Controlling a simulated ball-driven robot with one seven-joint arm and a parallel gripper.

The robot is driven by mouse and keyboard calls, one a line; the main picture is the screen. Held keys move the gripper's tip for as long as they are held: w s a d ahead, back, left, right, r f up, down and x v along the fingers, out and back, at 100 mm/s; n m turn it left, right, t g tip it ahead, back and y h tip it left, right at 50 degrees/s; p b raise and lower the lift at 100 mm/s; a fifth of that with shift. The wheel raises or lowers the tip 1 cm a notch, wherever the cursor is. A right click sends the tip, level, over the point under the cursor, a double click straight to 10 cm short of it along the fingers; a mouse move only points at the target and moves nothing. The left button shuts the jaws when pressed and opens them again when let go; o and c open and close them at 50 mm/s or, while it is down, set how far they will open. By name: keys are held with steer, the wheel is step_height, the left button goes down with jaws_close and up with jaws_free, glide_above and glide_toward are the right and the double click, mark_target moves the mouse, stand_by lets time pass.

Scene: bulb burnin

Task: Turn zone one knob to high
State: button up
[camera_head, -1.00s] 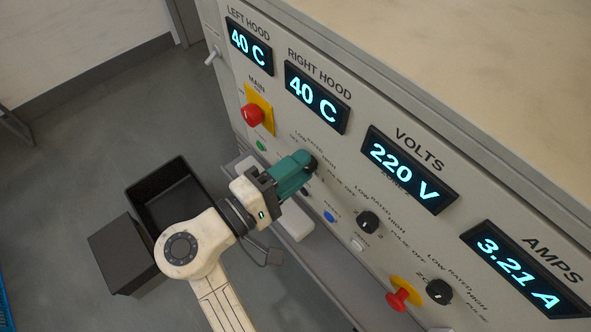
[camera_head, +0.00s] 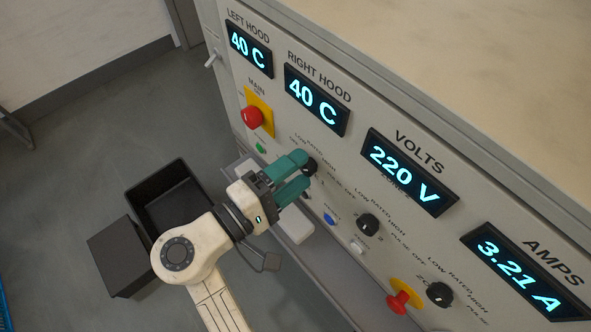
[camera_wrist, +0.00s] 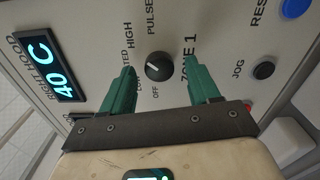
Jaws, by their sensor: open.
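The zone one knob (camera_wrist: 159,67) is a round black knob with a white pointer line. In the wrist view its line slants to the upper left, toward the RATED and HIGH side; I cannot tell exactly which label it meets. My gripper (camera_wrist: 162,72) has its two teal fingers spread, one on each side of the knob, with gaps showing. In the head view my gripper (camera_head: 303,170) is at the panel, and the knob (camera_head: 310,166) is partly hidden behind the fingers.
Two more black knobs (camera_head: 368,224) (camera_head: 439,293) sit to the right on the panel. A red main switch (camera_head: 252,117), a green button (camera_head: 261,148), a blue reset button (camera_head: 329,218) and a red emergency button (camera_head: 398,301) are nearby. A black bin (camera_head: 145,190) stands on the floor.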

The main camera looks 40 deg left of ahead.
steer(key=s, duration=1)
steer(key=shift+s+a+b, duration=0.15)
steer(key=shift+a+b, duration=0.2)
steer(key=shift+a, duration=0.05)
